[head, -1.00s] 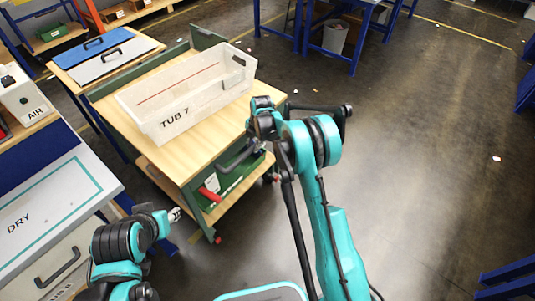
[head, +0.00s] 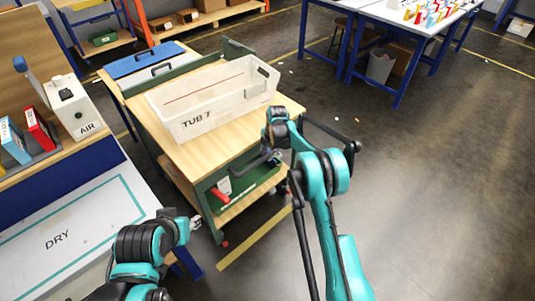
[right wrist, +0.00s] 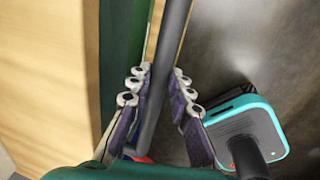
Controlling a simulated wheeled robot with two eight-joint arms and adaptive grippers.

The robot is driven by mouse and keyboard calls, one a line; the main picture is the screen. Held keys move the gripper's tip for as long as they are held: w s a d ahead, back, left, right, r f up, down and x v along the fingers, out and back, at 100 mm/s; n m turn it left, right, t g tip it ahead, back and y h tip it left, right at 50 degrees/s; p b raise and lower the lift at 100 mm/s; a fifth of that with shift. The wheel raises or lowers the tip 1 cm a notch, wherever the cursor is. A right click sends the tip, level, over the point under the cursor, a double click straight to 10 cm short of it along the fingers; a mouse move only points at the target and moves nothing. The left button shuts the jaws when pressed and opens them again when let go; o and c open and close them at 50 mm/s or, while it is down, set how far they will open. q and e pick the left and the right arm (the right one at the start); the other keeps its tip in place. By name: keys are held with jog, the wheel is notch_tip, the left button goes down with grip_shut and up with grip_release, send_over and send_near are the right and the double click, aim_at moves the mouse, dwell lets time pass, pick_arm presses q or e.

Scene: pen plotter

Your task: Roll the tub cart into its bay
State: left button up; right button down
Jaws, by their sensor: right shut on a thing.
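The tub cart (head: 150,124) has a wooden top, a green frame and small red-marked wheels. A translucent white tub (head: 213,104) marked TUB 7 lies on its top. My right gripper (head: 268,160) is at the cart's near end, partly hidden by my own arm. In the right wrist view, its fingers (right wrist: 155,95) are shut around the dark handle bar (right wrist: 173,35), beside the green cart edge. A red lever (head: 220,194) shows below the top. My left gripper (head: 196,222) is left of the cart's near leg, touching nothing visible; its finger opening is too small to judge.
A yellow floor line (head: 255,238) runs beside the cart's near end. A white bench marked DRY (head: 95,215) stands at left, with an AIR box (head: 72,108) behind it. A blue-panelled table (head: 140,60) stands close behind the cart. The floor at right is open.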

jog(key=shift+w+a, duration=0.15)
jog(key=shift+r, duration=0.1)
jog(key=c, duration=1.7)
grip_release()
jog(key=o, duration=0.3)
jog(key=shift+w+a, duration=0.1)
jog(key=shift+o, duration=0.2)
notch_tip(320, 180, up, 12)
jog(key=s+d, duration=0.1)
jog(key=s, duration=0.1)
jog(key=shift+d+f, duration=0.2)
jog(key=shift+d, duration=0.05)
